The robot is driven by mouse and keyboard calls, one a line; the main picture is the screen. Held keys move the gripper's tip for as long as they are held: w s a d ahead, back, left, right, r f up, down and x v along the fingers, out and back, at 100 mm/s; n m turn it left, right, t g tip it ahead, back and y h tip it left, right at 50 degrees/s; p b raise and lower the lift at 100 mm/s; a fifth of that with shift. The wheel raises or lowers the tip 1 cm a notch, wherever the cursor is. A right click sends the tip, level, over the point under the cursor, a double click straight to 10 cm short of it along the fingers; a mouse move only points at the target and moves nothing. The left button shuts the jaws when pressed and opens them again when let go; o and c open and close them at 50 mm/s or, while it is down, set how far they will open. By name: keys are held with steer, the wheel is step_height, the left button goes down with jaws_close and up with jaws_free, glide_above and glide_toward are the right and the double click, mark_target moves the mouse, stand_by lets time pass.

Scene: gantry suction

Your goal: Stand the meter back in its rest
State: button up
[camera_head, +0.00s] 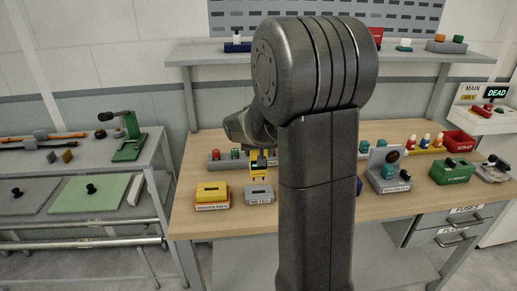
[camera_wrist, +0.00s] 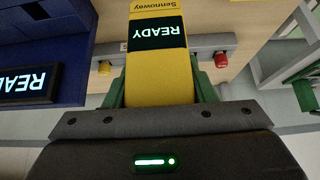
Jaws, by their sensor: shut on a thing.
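The yellow meter (camera_wrist: 160,82) fills the middle of the wrist view, its dark screen reading READY. My gripper (camera_wrist: 159,92) is shut on it, with a green finger on each side. In the head view, the meter (camera_head: 259,174) hangs upright above the bench, over or just behind a small grey labelled block (camera_head: 259,193), which looks like its rest. I cannot tell whether the meter touches that block. My arm hides most of the gripper in the head view.
A yellow proving unit (camera_head: 212,192) stands left of the grey block. A rail with colored knobs (camera_head: 228,155) lies behind. A blue unit (camera_wrist: 50,50) with a READY display shows at the left of the wrist view. Other devices (camera_head: 390,170) stand to the right.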

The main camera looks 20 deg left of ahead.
mark_target(258, 168)
steer(key=shift+f+b, duration=1.95)
steer(key=shift+b, duration=0.1)
steer(key=shift+f, duration=0.1)
steer(key=shift+f+b, duration=1.7)
steer(key=o, duration=1.3)
steer(key=shift+r, duration=0.1)
steer(key=shift+c, duration=0.2)
steer(key=v, duration=1.3)
steer(key=shift+s+d+r, duration=0.15)
steer(key=shift+s+r, duration=0.05)
steer(key=shift+r, duration=0.15)
steer(key=shift+f, duration=0.1)
